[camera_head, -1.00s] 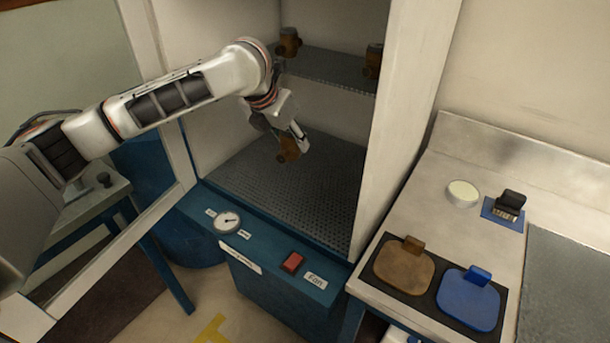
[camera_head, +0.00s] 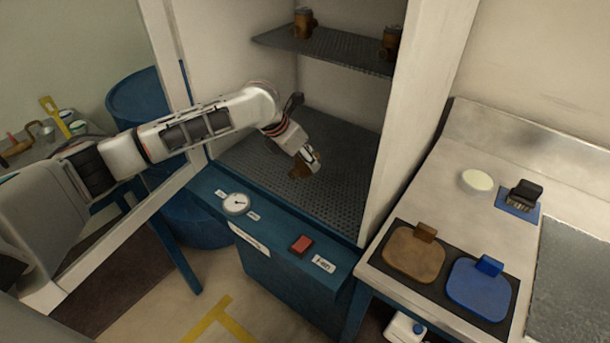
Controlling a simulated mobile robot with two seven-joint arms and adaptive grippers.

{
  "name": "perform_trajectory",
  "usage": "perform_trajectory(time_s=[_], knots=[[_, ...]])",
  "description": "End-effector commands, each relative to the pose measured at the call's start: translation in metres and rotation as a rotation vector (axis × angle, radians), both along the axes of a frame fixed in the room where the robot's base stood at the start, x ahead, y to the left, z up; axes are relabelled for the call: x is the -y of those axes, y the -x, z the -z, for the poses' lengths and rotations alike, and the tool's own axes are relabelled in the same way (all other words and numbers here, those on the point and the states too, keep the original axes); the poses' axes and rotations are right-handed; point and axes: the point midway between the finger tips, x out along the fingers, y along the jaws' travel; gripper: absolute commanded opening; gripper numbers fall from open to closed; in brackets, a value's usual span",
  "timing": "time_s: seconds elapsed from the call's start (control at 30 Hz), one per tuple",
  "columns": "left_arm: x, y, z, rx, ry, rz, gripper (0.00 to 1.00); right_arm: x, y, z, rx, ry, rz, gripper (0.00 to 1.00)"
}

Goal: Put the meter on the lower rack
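A small brown meter (camera_head: 299,170) is at the fingertips of my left gripper (camera_head: 310,162), inside the cabinet. It is just over or on the perforated lower rack (camera_head: 335,205); I cannot tell whether it touches the rack. The fingers appear closed around the meter and partly hide it. Two similar brown meters stand on the upper rack (camera_head: 330,48), one at the left (camera_head: 303,22) and one at the right (camera_head: 390,42). My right gripper is not in view.
A blue front panel carries a gauge (camera_head: 236,204) and a red switch (camera_head: 301,245). The cabinet's right wall (camera_head: 415,120) borders a counter with a brown pad (camera_head: 413,254), a blue pad (camera_head: 479,288), a white disc (camera_head: 477,180) and a small black device (camera_head: 523,194). Most of the lower rack is clear.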

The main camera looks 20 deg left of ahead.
Motion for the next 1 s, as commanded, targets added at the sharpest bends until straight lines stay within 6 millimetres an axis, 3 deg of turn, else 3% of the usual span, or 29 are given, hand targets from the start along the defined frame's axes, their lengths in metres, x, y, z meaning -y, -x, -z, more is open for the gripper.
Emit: perform_trajectory(time_s=[0.33, 0.57, 0.9, 0.93, 1.0], knots=[[0.001, 0.000, 0.026, 0.001, 0.002, 0.000, 0.00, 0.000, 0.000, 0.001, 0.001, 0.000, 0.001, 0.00], [0.001, -0.001, 0.056, 0.001, 0.001, -0.001, 0.00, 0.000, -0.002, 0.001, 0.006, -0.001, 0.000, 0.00], [0.000, -0.001, 0.060, 0.002, 0.002, -0.001, 0.00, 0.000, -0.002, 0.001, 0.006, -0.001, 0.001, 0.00], [0.000, 0.000, 0.061, 0.000, 0.000, -0.001, 0.42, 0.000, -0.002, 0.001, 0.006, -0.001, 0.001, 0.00], [0.000, 0.000, 0.061, 0.000, 0.000, -0.001, 0.54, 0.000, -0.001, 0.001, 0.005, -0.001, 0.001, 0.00]])
